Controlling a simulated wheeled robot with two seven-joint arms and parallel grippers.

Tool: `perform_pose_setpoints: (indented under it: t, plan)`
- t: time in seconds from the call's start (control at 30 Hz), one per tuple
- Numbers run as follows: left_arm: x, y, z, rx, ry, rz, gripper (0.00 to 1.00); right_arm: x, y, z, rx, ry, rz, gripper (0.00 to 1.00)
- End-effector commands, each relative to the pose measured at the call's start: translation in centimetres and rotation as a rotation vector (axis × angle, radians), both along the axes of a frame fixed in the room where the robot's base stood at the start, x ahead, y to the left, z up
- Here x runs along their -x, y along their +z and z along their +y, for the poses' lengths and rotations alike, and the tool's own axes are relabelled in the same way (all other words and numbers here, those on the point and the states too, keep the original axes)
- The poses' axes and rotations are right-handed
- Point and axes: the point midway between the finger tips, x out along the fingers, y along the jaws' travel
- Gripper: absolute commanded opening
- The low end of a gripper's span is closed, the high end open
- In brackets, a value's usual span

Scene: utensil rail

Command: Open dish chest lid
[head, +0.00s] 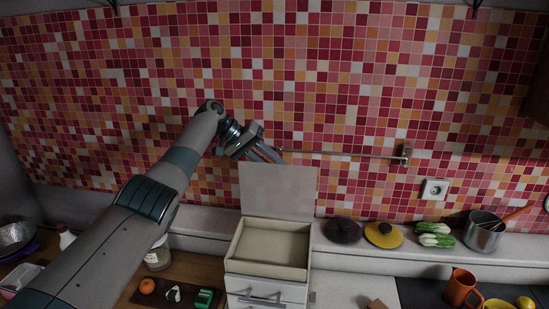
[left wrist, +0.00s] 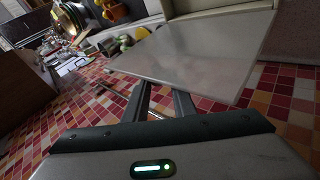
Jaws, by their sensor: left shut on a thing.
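The dish chest (head: 232,266) stands on the counter in the middle of the head view, a pale box with a beige, empty-looking inside. Its lid (head: 277,192) is raised and stands about upright at the back of the chest. My left gripper (head: 279,157) is at the lid's top edge and shut on it. In the left wrist view, the lid (left wrist: 205,50) is a broad grey panel just beyond my left fingers (left wrist: 162,88), which reach its edge. The fingertips' contact is partly hidden. My right gripper is in neither view.
A metal rail (head: 335,153) runs along the tiled wall right of my gripper. Right of the chest on the ledge are a dark lid (head: 342,231), a yellow lid (head: 383,235), green vegetables (head: 435,235) and a pot (head: 484,236). A jar (head: 158,256) stands left.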

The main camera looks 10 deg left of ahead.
Motion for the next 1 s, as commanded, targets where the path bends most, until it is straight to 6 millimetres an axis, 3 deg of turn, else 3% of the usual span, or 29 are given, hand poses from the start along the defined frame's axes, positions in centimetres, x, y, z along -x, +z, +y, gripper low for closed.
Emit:
perform_pose_setpoints:
  t: [0.3, 0.47, 0.5, 0.57, 1.0]
  plan:
    - [0.3, -0.6, 0.0, -0.003, -0.001, 0.027, 0.0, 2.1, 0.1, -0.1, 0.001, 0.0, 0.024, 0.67]
    - [0.4, -0.6, 0.0, -0.005, -0.002, 0.028, 0.0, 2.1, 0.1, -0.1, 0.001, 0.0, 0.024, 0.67]
    - [0.4, -0.6, 0.0, -0.005, -0.002, 0.028, 0.31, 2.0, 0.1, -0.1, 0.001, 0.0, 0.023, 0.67]
    - [0.4, -0.6, 0.0, -0.004, -0.001, 0.028, 0.41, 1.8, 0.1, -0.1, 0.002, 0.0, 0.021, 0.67]
    - [0.3, -0.1, 0.4, -0.002, 0.0, 0.022, 0.41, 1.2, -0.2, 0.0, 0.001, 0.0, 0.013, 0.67]
